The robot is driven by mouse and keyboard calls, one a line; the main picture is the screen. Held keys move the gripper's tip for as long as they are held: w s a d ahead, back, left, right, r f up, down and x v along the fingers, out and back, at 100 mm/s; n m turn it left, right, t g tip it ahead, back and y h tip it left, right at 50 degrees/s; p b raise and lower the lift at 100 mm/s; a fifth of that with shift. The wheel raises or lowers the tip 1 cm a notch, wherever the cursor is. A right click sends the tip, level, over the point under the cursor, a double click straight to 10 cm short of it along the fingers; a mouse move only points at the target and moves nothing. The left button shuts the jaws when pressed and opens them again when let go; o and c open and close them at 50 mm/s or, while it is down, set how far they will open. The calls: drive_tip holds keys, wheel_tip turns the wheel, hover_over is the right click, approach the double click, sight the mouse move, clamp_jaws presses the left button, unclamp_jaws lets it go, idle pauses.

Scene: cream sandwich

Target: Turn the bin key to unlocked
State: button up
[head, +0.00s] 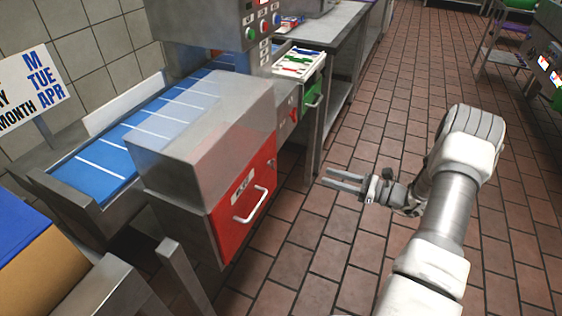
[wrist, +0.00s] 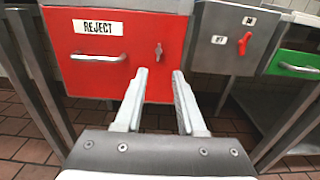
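The red reject bin (wrist: 95,70) has a REJECT label and a bar handle on its front in the wrist view. The small grey bin key (wrist: 158,51) sits in that front, right of the handle, and looks upright. My gripper (wrist: 160,72) is open and empty, with the key showing just beyond and between its fingertips. In the head view my gripper (head: 325,178) is in the air to the right of the red bin (head: 238,215), apart from it. The key is too small to make out clearly there.
A red switch (wrist: 243,43) is on the grey panel right of the bin. A green drawer (wrist: 292,64) is farther right. A blue conveyor (head: 150,122) runs behind the bin's grey housing (head: 190,125). The tiled floor (head: 385,110) around my arm is clear.

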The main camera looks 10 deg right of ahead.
sight(272, 164)
drive_tip(key=b+x, duration=0.2)
drive_tip(key=x, duration=1.4)
drive_tip(key=shift+a, duration=0.25)
clamp_jaws()
